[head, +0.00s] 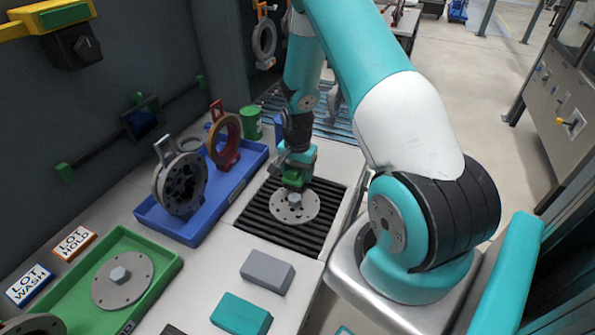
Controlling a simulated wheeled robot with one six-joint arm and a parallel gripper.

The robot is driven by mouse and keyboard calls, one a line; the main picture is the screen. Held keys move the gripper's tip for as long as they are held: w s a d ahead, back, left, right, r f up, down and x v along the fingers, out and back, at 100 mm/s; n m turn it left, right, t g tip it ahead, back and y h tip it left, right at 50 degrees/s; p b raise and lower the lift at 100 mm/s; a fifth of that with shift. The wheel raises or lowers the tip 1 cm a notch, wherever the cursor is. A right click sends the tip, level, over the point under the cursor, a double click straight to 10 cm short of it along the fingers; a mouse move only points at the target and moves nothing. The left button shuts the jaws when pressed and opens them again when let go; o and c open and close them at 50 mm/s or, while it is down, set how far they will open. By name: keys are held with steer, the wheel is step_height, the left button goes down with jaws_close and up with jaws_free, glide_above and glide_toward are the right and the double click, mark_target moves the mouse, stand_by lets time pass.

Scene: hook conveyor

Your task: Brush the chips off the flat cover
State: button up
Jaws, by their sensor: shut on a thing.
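A flat cover (283,209), a round grey disc with small holes and a raised hub, lies on a black slatted grate (265,228) set in the bench. My gripper (293,178) points down over the far part of this cover. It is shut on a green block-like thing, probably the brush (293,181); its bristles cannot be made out. The held thing is at or just above the cover, close to the hub; contact cannot be told. Chips are too small to make out. A similar flat cover (108,289) lies in a green tray (165,266) at the lower left.
A blue tray (180,229) left of the grate holds upright round parts (183,184). A green can (250,123) stands behind. Grey (267,271) and teal (241,314) blocks lie in front. LOT WASH (29,284) and LOT HOLD (74,243) signs stand left. A ring hangs from a hook (264,40).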

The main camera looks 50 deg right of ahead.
steer(key=shift+f, duration=0.4)
